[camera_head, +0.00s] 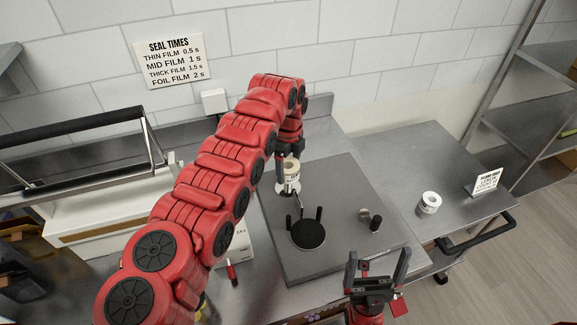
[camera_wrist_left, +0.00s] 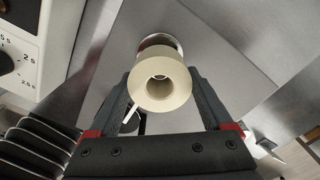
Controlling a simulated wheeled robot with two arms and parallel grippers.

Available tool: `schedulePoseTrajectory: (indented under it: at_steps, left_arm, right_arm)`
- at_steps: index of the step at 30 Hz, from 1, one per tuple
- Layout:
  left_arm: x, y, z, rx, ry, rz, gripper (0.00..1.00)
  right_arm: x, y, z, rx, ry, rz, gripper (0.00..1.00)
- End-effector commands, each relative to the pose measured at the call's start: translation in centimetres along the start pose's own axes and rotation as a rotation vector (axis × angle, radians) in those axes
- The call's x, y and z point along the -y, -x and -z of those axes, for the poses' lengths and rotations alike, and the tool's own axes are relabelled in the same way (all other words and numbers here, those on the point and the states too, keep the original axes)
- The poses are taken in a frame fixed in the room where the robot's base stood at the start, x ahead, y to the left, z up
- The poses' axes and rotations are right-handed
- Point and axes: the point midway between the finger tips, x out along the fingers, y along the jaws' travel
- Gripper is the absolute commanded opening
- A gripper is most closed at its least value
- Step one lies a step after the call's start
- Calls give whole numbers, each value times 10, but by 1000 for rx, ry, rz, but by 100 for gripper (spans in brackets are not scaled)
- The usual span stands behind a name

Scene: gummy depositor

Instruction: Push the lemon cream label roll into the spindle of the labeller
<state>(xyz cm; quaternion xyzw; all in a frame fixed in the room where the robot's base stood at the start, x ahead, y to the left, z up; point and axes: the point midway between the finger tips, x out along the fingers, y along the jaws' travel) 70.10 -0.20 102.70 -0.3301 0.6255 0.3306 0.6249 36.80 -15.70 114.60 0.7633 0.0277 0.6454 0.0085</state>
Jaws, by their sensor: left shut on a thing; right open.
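My left gripper (camera_head: 286,162) is shut on a cream label roll (camera_head: 292,167), above the back left of the grey labeller plate (camera_head: 340,190). In the left wrist view the roll (camera_wrist_left: 176,92) sits between the two fingers, its round hole facing the camera. A shiny round metal part (camera_wrist_left: 157,40) shows just past the roll; it also shows below the roll in the head view (camera_head: 286,188). I cannot tell whether the roll touches it or is around a spindle. My right gripper (camera_head: 378,268) is open and empty near the plate's front right corner.
A black disc with upright pegs (camera_head: 308,233) and a small dark-topped cylinder (camera_head: 375,223) are on the plate. Another white roll (camera_head: 429,203) and a printed card (camera_head: 486,181) stand on the right bench. A red-handled tool (camera_head: 232,272) lies at the front left.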

Motion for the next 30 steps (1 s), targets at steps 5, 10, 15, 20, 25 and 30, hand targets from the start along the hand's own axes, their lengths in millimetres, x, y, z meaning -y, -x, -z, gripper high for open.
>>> schedulePoseTrajectory:
  at_steps: [5, 10, 15, 20, 25, 30]
  left_arm:
    - [0, -8, 0, 0, 0, 0, 0]
    - [0, -14, 0, 0, 0, 0, 0]
    - [0, -20, 0, 0, 0, 0, 0]
    - [0, -25, 0, 0, 0, 0, 0]
    - [0, -31, 0, 0, 0, 1, 0]
    - [0, -37, 0, 0, 0, 1, 0]
  right_arm:
    - [0, 6, -1, 0, 0, 0, 100]
    - [0, 10, -2, 0, 0, 0, 100]
    - [1, 14, -2, 0, 0, 0, 100]
    - [1, 19, -3, 0, 0, 0, 100]
    - [1, 23, -4, 0, 0, 0, 100]
    - [1, 28, -5, 0, 0, 0, 100]
